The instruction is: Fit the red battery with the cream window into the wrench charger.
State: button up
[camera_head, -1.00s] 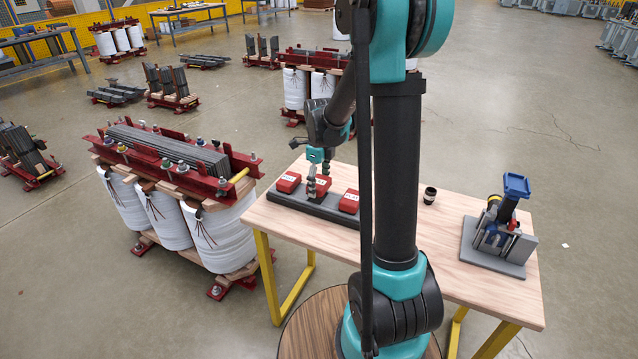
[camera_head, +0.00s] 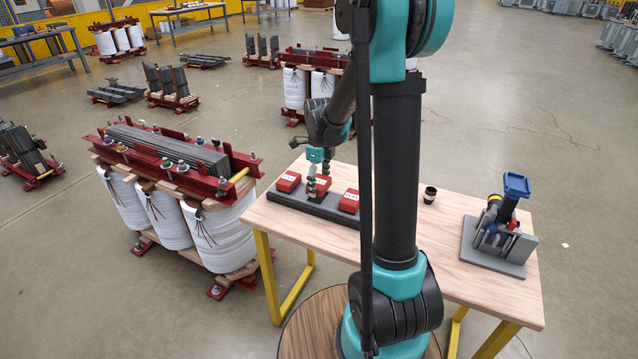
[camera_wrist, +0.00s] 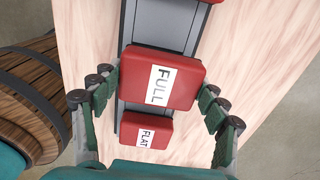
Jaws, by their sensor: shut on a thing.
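The red battery with a white "FULL" label (camera_wrist: 162,75) is between the fingers of my gripper (camera_wrist: 159,94) in the wrist view. The fingers are shut on its two sides. In the head view my gripper (camera_head: 319,170) is over the middle of the dark battery rack, at the middle red battery (camera_head: 322,184). The held battery looks larger and nearer the wrist camera than the red "FLAT" battery (camera_wrist: 146,129). I cannot tell how far it is above the rack. A blue-and-black tool (camera_head: 507,210) stands in a grey fixture (camera_head: 490,258) at the right; its battery opening is not clear.
Other red batteries sit at the rack's left (camera_head: 289,181) and right (camera_head: 348,201). A small black cup (camera_head: 430,195) stands between rack and fixture. The wooden table (camera_head: 460,286) is otherwise mostly bare. A large transformer (camera_head: 170,190) stands left of it.

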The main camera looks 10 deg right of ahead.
aim_at(319, 181)
jog(key=shift+f, duration=1)
jog(key=o, duration=1.5)
jog(key=shift+o, duration=0.2)
notch_tip(319, 181, up, 12)
